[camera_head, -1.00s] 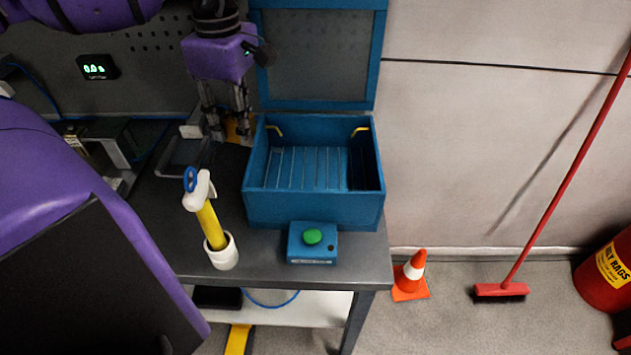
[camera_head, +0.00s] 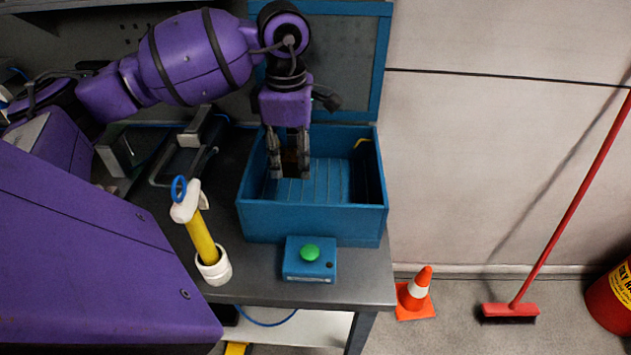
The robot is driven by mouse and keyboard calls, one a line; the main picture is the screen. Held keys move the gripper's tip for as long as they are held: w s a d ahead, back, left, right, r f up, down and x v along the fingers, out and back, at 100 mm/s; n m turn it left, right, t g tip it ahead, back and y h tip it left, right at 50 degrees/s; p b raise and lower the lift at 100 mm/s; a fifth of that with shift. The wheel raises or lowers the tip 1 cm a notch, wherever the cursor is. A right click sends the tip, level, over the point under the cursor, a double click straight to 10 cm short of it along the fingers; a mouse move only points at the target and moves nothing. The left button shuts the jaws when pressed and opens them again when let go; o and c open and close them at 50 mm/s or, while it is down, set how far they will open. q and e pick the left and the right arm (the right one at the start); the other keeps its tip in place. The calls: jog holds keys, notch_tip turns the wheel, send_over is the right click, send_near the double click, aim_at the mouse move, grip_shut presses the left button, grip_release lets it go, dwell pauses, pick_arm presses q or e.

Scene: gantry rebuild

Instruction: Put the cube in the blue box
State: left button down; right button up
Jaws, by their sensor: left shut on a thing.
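The blue box (camera_head: 312,222) stands open on the workbench, with its lid raised at the back. My left gripper (camera_head: 289,168) comes down from above over the left half of the box, its fingertips at or below the rim in the picture. It is shut on a dark brownish thing, the cube (camera_head: 289,160), which shows only in part between the fingers. The fingers hide much of the cube, and I cannot tell how far it is above the box floor. The visible box floor is bare. My right gripper is not in view.
A blue button box with a green button (camera_head: 310,253) sits in front of the box. A yellow-handled tool (camera_head: 201,240) stands in a white holder to the left. An orange cone (camera_head: 415,295) and red broom (camera_head: 510,310) are on the floor at right.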

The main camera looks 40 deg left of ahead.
pick_arm(q)
send_over(315, 194)
notch_tip(315, 194, down, 6)
jog(key=shift+s+r, duration=0.15)
jog(key=shift+r, duration=0.05)
jog(key=shift+f, duration=1.65)
jog(key=shift+f, duration=0.15)
jog(key=c, duration=1.3)
grip_release()
jog(key=shift+f, duration=0.1)
notch_tip(315, 194, up, 12)
jog(key=shift+r, duration=0.25)
